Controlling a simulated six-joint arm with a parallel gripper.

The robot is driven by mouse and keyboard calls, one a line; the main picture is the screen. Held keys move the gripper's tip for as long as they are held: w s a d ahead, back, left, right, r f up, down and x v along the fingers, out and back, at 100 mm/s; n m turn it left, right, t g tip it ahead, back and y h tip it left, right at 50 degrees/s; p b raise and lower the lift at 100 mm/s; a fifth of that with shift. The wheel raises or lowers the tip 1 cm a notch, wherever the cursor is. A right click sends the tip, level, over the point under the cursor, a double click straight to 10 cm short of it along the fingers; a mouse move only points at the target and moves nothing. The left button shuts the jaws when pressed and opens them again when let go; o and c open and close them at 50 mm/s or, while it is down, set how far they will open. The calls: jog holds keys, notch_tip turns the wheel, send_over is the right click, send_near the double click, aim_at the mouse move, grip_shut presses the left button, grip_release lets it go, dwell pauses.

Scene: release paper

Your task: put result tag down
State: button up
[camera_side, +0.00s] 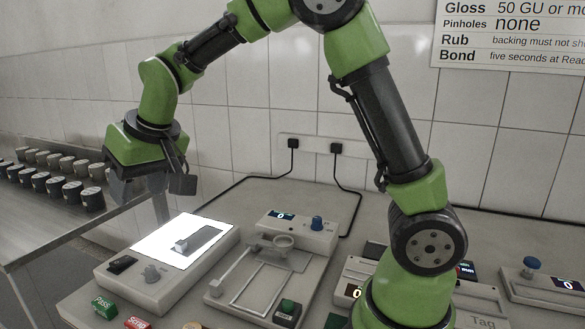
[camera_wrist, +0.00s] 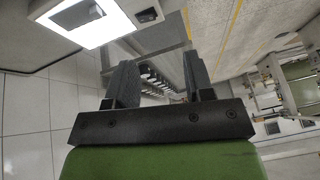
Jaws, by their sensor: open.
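A green tag block marked "Pass" (camera_side: 104,307) lies on the bench at the front left. A red tag block (camera_side: 138,323), its label partly readable as "Scrap", lies beside it, cut by the lower picture edge. My gripper (camera_side: 155,188) is raised above the bench's left side, behind and above both tags and apart from them. Its fingers are spread, with nothing between them; the wrist view shows the same open gap (camera_wrist: 158,80). A grey unit labelled "Tag" (camera_side: 482,320) stands at the lower right, partly hidden by my arm. Neither tag is clearly visible in the wrist view.
A lit light box (camera_side: 150,250) holds a dark strip with a small block. A stand with a ring and display (camera_side: 298,235) is right of it. Several dark cups (camera_side: 60,187) stand on a left side table. Cables run along the wall.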

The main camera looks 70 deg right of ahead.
jog(key=s+d+r+m, duration=0.1)
jog(key=s+r, duration=0.2)
jog(key=s, duration=0.6)
jog(key=s+d+r+t+y, duration=0.1)
jog(key=s+r, duration=0.2)
jog(key=s, duration=0.6)
jog(key=shift+d+r+m, duration=0.3)
jog(key=shift+m, duration=0.1)
jog(key=shift+o, duration=0.5)
jog(key=shift+t, duration=0.4)
jog(key=s, duration=0.2)
jog(key=s+f, duration=0.1)
jog(key=s, duration=0.2)
jog(key=shift+s+f, duration=0.3)
jog(key=shift+w, duration=0.1)
